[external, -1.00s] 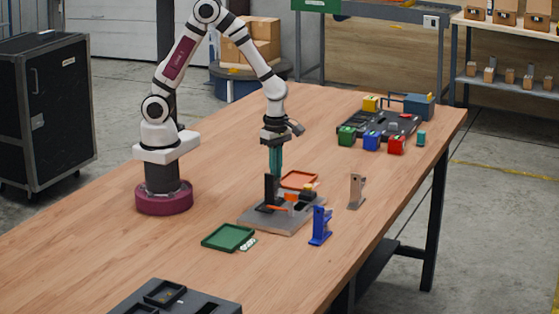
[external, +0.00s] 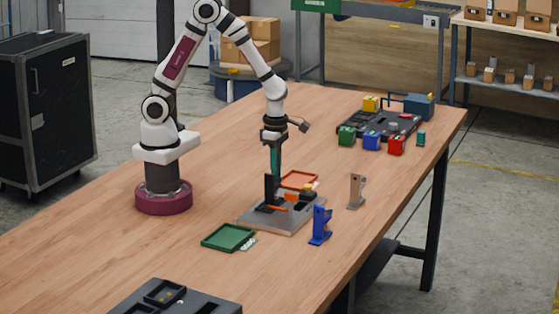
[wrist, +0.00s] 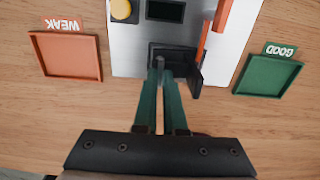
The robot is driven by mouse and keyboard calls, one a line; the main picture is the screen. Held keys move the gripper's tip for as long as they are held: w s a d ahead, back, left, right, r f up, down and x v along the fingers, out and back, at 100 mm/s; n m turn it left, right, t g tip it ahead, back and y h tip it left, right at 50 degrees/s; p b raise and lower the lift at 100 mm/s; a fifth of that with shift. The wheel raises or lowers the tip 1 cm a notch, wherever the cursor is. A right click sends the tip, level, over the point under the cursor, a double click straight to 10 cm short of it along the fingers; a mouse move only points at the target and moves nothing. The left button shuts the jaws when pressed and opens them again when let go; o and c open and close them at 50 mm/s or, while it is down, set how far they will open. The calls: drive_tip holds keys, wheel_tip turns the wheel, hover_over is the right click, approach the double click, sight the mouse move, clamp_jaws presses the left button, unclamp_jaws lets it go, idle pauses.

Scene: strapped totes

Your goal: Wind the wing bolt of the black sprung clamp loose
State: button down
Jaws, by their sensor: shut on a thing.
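The black clamp (external: 269,189) stands upright on a grey fixture plate (external: 258,219) at the middle of the table. The wrist view also shows the black clamp (wrist: 196,77) just beyond the fingertips. My gripper (external: 275,176) points straight down with its long green fingers at the top of the clamp. In the wrist view, my gripper (wrist: 162,72) has its fingertips close together at the clamp. They are shut on the wing bolt, which is mostly hidden between them.
An orange tray marked WEAK (wrist: 66,55) and a green tray marked GOOD (wrist: 267,74) flank the plate. An orange bar (wrist: 221,16) and a yellow button (wrist: 122,10) are on the plate.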

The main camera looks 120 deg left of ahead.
drive_tip(key=c, duration=1)
unclamp_jaws()
wheel_tip(320, 180, up, 8)
drive_tip(key=shift+f, duration=0.25)
